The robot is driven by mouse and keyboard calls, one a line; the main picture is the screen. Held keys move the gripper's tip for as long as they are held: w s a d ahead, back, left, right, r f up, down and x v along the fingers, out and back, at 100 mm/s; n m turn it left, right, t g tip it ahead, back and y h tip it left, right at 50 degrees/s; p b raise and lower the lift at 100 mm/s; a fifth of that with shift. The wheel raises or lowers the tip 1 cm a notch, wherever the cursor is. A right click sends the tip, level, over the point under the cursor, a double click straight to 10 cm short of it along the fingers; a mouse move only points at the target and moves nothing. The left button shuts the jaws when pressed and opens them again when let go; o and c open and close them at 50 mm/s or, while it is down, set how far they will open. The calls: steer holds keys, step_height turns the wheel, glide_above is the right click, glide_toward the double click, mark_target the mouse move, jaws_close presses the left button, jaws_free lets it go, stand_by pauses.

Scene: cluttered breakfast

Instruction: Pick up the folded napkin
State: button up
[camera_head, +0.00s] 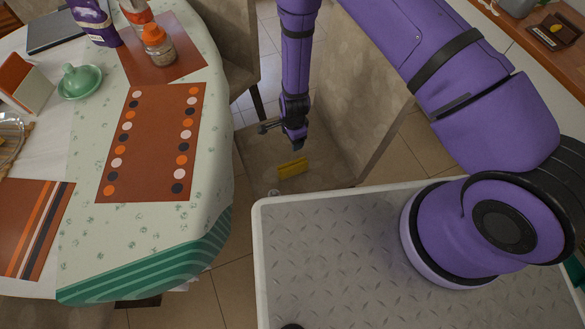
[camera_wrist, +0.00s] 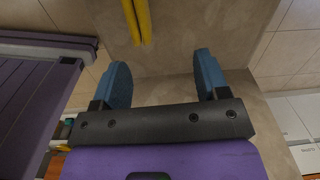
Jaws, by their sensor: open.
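A yellow folded napkin (camera_head: 293,167) lies on the beige seat of a chair, right of the table in the head view. In the wrist view, part of the yellow napkin (camera_wrist: 143,22) shows at the top edge, cut off by the frame. My gripper (camera_head: 299,146) points down over the seat, close to the napkin in the head view; the height between them is hard to judge. In the wrist view my gripper (camera_wrist: 163,72) has its two blue fingers wide apart with nothing between them. The napkin lies beyond the fingertips.
The chair's tall beige back (camera_head: 362,90) stands just right of my gripper. A small clear object (camera_head: 274,192) lies near the seat's front edge. The table (camera_head: 215,120) on the left holds orange mats, a green lidded dish (camera_head: 80,84) and bottles. Another chair (camera_head: 235,45) stands behind.

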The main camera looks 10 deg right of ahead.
glide_above(294, 163)
steer(key=shift+m, duration=0.4)
step_height(294, 163, down, 6)
steer(key=shift+d+f, duration=0.1)
steer(key=shift+d, duration=0.05)
step_height(294, 163, down, 5)
steer(key=shift+f, duration=0.1)
steer(key=shift+s+a+f, duration=0.1)
steer(key=shift+a+f, duration=0.05)
steer(key=shift+f, duration=0.7)
steer(key=shift+s+a+f, duration=0.1)
steer(key=shift+a+f, duration=0.05)
steer(key=shift+f, duration=0.7)
steer(key=shift+s+a+f, duration=0.1)
steer(key=shift+a+f, duration=0.05)
steer(key=shift+f, duration=0.7)
steer(key=c, duration=1)
